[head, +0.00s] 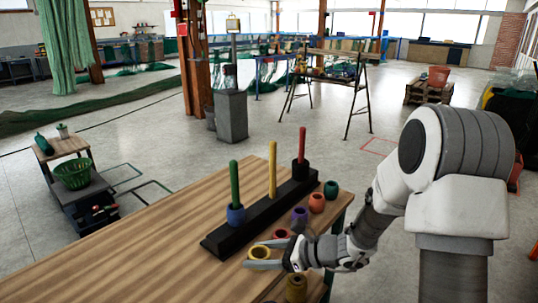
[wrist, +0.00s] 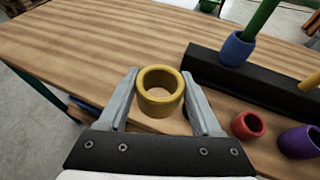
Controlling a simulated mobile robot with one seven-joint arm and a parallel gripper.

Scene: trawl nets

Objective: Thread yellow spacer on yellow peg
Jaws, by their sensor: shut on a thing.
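The yellow spacer (head: 260,253) is a short ring held between the fingers of my gripper (head: 254,256). In the wrist view the spacer (wrist: 160,105) has its hole facing up, with a finger of my gripper (wrist: 160,98) on each side. The yellow peg (head: 272,170) stands upright and bare in the middle of a long black base (head: 265,213). Only its lower part (wrist: 311,82) shows at the right edge of the wrist view.
A blue spacer (head: 236,215) sits on the green peg (head: 234,181). A dark spacer (head: 300,169) sits on the red peg (head: 302,143). Red (wrist: 248,125), purple (head: 300,215), orange (head: 317,203), dark green (head: 331,189) and ochre (head: 296,288) spacers stand right of the base. The left tabletop (head: 150,245) is clear.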

